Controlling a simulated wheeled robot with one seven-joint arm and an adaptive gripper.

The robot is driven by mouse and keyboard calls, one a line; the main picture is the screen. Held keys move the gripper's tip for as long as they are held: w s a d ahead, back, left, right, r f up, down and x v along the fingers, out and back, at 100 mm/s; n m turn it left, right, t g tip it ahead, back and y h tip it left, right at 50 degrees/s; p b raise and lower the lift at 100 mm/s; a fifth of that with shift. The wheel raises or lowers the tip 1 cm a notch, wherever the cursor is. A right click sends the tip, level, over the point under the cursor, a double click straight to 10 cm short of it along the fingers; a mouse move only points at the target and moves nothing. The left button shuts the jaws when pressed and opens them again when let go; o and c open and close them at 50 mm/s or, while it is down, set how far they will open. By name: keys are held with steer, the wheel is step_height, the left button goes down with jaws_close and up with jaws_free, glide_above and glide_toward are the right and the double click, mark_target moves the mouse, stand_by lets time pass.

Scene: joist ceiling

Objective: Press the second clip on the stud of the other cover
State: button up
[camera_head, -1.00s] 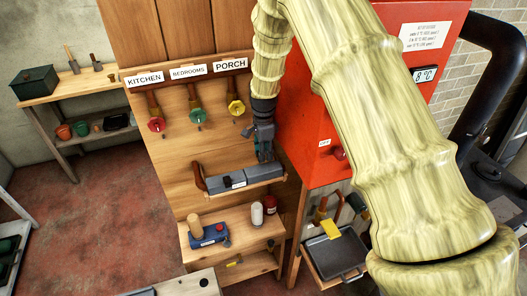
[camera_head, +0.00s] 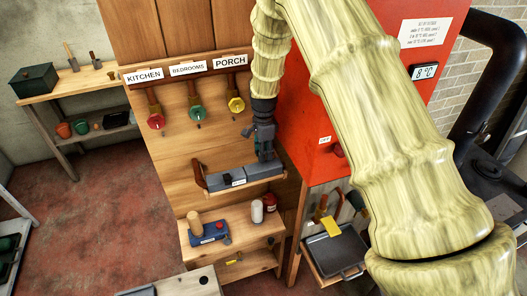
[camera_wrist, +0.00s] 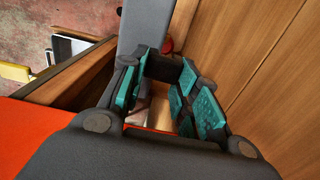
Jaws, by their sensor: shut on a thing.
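Two grey, box-like covers (camera_head: 224,180) lie end to end on a small wooden shelf below the row of valves. My gripper (camera_head: 266,155) points down at the right end of the grey covers. In the wrist view my gripper (camera_wrist: 160,80) has its teal-padded fingers closed in on something small, which I take to be the clip; the fingers hide most of it. A grey bar, probably the cover, runs up from the fingertips. I cannot make out the stud, or whether the clip touches it.
A red cabinet (camera_head: 310,125) stands close to the right of my gripper. Red, green and yellow valves hang above the shelf. A lower shelf holds a blue block (camera_head: 208,234) and a white cylinder (camera_head: 257,211). A dark tray (camera_head: 335,250) sits at lower right.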

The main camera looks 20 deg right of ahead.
steer(key=shift+f, duration=0.65)
steer(key=o, duration=1.2)
step_height(320, 180, up, 16)
steer(key=shift+p, duration=1.25)
